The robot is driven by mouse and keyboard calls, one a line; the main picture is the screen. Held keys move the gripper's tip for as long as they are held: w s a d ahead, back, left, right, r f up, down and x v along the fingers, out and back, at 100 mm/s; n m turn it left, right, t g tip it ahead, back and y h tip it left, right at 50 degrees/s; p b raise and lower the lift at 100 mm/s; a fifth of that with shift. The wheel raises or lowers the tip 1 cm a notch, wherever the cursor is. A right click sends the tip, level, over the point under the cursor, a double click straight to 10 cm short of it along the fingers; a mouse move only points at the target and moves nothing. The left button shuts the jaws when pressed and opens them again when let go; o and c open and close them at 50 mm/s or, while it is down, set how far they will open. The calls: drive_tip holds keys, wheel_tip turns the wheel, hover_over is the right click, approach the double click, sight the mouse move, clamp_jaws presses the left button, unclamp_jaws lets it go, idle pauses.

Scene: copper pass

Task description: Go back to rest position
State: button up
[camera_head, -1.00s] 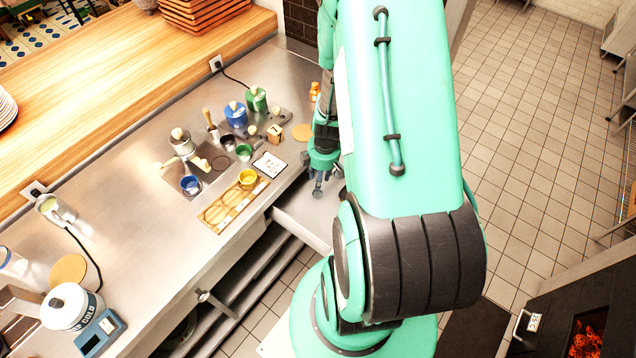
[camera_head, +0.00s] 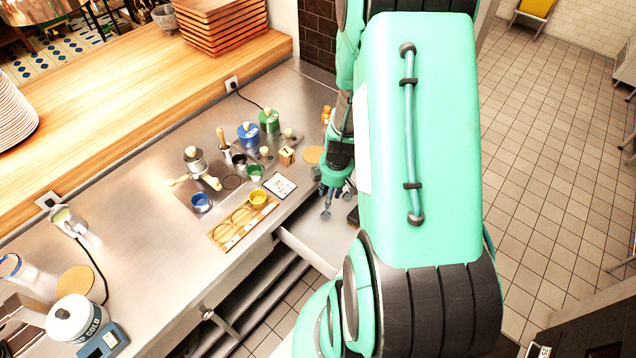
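My gripper (camera_head: 334,200) hangs at the end of my green arm, at the counter's front edge and above an open drawer (camera_head: 312,249). Its fingers look spread apart, with nothing visible between them. The large arm link hides part of the drawer and the floor behind it. To the gripper's left, a wooden tray with round recesses (camera_head: 222,236) lies on the steel counter (camera_head: 150,240), with a yellow cup (camera_head: 258,198) at its far end. A white card (camera_head: 279,186) lies beside it.
Blue (camera_head: 248,137) and green (camera_head: 269,122) canisters, a blue cup (camera_head: 201,203) and several small items stand on the counter. Stacked wooden trays (camera_head: 230,40) sit on the wooden ledge. Tiled floor at right is open.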

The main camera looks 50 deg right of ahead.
drive_tip(key=shift+a, duration=0.1)
idle(0.3)
drive_tip(key=w+a+r+m+t+h+b, duration=0.1)
drive_tip(key=w+a+r+m, duration=0.1)
drive_tip(key=a+r, duration=0.85)
drive_tip(key=w+a+r+m+t+b, duration=0.1)
drive_tip(key=w+a+r+m+b, duration=0.1)
drive_tip(key=a+r, duration=0.9)
drive_tip(key=s+a+r+p, duration=0.1)
drive_tip(key=s+a+r, duration=0.1)
drive_tip(key=r, duration=0.4)
drive_tip(key=s+a+r+m+t+p, duration=0.1)
drive_tip(key=s+a+r, duration=0.1)
drive_tip(key=a+r, duration=0.2)
drive_tip(key=s+a+r+m+t+y+p, duration=0.1)
drive_tip(key=s+a+r, duration=0.2)
drive_tip(key=r, duration=0.6)
drive_tip(key=shift+a+r, duration=0.15)
drive_tip(key=shift+r, duration=0.05)
drive_tip(key=o, duration=1.7)
drive_tip(key=shift+c, duration=0.2)
